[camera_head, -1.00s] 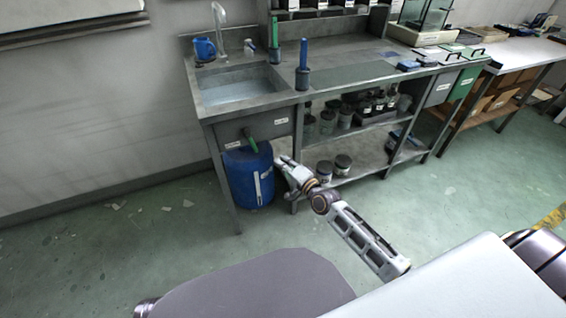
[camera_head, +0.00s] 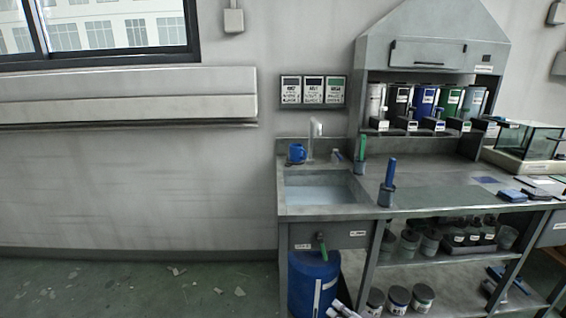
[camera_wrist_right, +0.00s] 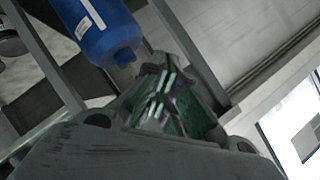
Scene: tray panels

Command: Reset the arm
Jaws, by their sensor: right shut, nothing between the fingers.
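My right gripper (camera_head: 341,309) just shows at the bottom edge of the head view, in front of the blue barrel under the sink; most of its arm is cut off. In the right wrist view my right gripper (camera_wrist_right: 160,95) is seen close up, shut and empty. The blue barrel (camera_wrist_right: 98,28) shows at the upper left there, apart from the gripper. My left gripper is not in view.
A grey workbench (camera_head: 440,197) with a sink (camera_head: 318,188) stands ahead. The blue barrel (camera_head: 315,281) is below it. Jars (camera_head: 398,298) stand on the lower shelf. Open green floor (camera_head: 130,290) lies to the left, along the wall.

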